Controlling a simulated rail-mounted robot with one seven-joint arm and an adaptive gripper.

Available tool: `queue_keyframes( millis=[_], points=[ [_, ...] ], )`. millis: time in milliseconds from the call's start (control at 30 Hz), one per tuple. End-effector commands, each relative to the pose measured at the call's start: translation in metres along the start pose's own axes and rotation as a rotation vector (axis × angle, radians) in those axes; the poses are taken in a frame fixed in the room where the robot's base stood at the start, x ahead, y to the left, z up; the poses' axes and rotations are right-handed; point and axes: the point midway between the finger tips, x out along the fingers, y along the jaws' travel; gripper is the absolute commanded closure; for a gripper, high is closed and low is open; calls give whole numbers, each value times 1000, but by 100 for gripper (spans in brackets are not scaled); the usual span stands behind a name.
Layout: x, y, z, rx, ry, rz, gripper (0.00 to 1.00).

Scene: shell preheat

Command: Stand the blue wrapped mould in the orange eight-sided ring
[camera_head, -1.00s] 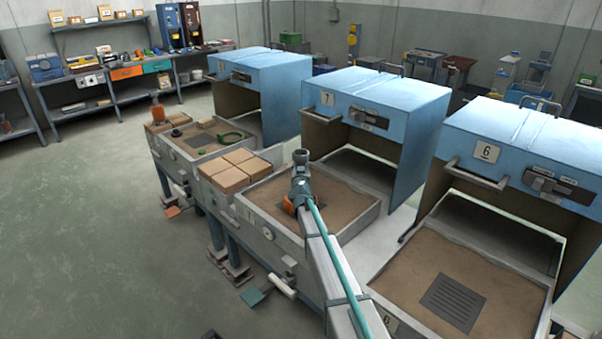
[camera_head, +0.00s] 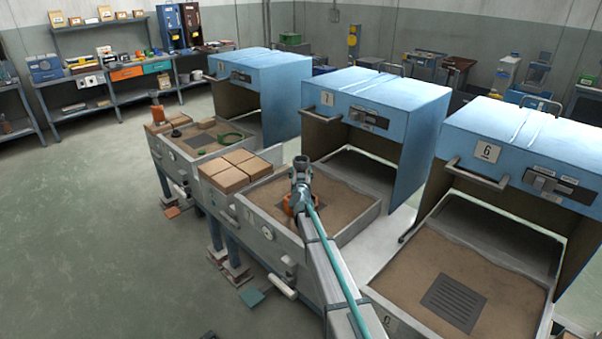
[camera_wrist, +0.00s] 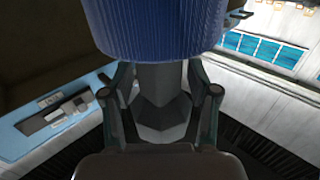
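The blue wrapped mould (camera_wrist: 165,28) fills the top middle of the wrist view. Its ribbed blue side shows, with a dark grey neck below it. My gripper (camera_wrist: 162,80) has a finger on each side of this neck and is shut on it. In the head view my wrist and arm hide the mould and the fingertips. The orange eight-sided ring (camera_head: 286,208) is in the middle sand tray and mostly hidden behind my wrist. Only orange parts of it show, so I cannot tell the gap between mould and ring.
The middle sand tray (camera_head: 352,222) lies before a blue hood (camera_head: 375,95). Brown blocks (camera_head: 236,168) stand left of it. A right-hand tray (camera_head: 410,268) holds a dark grate (camera_head: 453,302). A left tray holds a green ring (camera_head: 231,137).

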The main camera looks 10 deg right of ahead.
Motion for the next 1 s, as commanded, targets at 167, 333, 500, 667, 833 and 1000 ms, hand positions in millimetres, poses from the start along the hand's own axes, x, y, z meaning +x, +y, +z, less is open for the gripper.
queue_keyframes(
  millis=[167, 333, 500, 667, 833, 1000],
  points=[
    [0, 0, 0, 0, 0, 0, 40],
    [0, 0, -4, 1, 0, 0, 40],
    [-15, 0, -6, 1, -1, -1, 40],
    [-42, 1, -6, 0, 0, 0, 40],
    [-77, 1, -6, 2, -1, 0, 40],
    [-106, 0, -6, 0, 0, -1, 40]
  ],
)
